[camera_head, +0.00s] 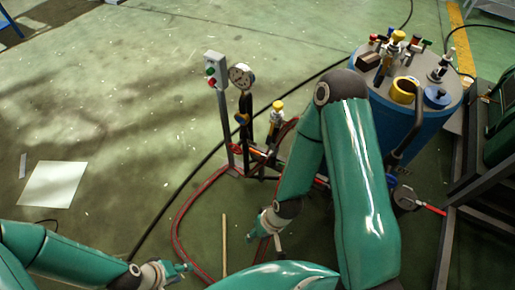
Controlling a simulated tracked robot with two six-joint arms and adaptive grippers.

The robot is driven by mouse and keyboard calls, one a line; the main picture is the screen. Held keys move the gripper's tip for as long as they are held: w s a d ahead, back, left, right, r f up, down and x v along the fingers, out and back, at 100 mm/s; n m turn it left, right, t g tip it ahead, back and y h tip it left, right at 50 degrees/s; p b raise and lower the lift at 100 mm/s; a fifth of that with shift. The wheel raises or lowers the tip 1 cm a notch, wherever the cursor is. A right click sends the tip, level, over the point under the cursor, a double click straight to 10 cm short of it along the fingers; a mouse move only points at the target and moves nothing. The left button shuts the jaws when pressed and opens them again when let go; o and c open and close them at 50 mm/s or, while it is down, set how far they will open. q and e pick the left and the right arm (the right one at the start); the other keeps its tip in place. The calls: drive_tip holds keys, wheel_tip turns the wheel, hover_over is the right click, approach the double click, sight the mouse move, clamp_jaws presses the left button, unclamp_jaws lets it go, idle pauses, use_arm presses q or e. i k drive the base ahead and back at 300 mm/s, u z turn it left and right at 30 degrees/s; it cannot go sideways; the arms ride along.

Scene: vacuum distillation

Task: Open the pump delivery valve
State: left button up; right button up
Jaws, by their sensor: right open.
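Which fitting is the pump delivery valve I cannot tell. One valve with a yellow cap (276,118) stands upright on the low pipework left of the blue vessel. A small blue-and-yellow fitting (241,118) sits on the black pipe below the pressure gauge (241,77). A red lever (431,209) sticks out at the vessel's lower right. My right gripper (254,236) is open, low in front of the pipework and below the yellow-capped valve, apart from it. My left gripper (186,268) is near the bottom edge, away from the valves; its jaws are too small to read.
A post with a green and a red button (211,76) stands beside the gauge. The blue vessel (388,110) carries several fittings on its lid. Red hoses (178,215) and a black cable cross the floor. A dark frame (455,190) stands right; the left floor is mostly clear.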

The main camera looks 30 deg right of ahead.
sight(234, 150)
drive_tip(key=z, duration=0.2)
drive_tip(key=i, duration=1)
drive_tip(key=u, duration=0.1)
